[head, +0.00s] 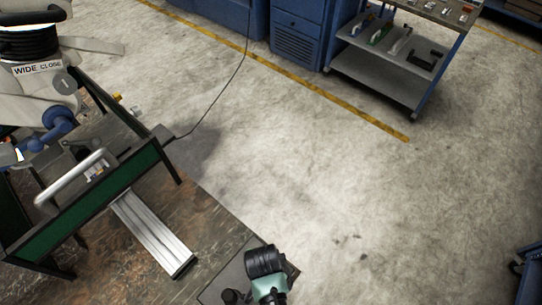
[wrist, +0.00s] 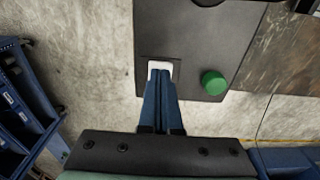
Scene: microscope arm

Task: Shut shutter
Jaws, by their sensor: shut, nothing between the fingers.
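In the wrist view, my gripper (wrist: 161,74) is shut, its two blue fingers together and empty. The fingertips overlap a small white square (wrist: 160,66) set in a dark plate (wrist: 195,40); I cannot tell whether they touch it. A round green knob (wrist: 213,82) sits on the plate to the right of the fingertips. I cannot say for sure which part is the shutter. In the head view, my arm's black and teal part (head: 266,270) shows at the bottom edge, and the fingers cannot be made out there.
The microscope (head: 50,75), with a label reading about "WIDE CLOSE", stands at left. Near it are a green panel (head: 85,212) and a silver ribbed bar (head: 152,232) on the brown worktop (head: 110,262). A tool cart (head: 385,62) stands at the back right. The grey floor between is clear.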

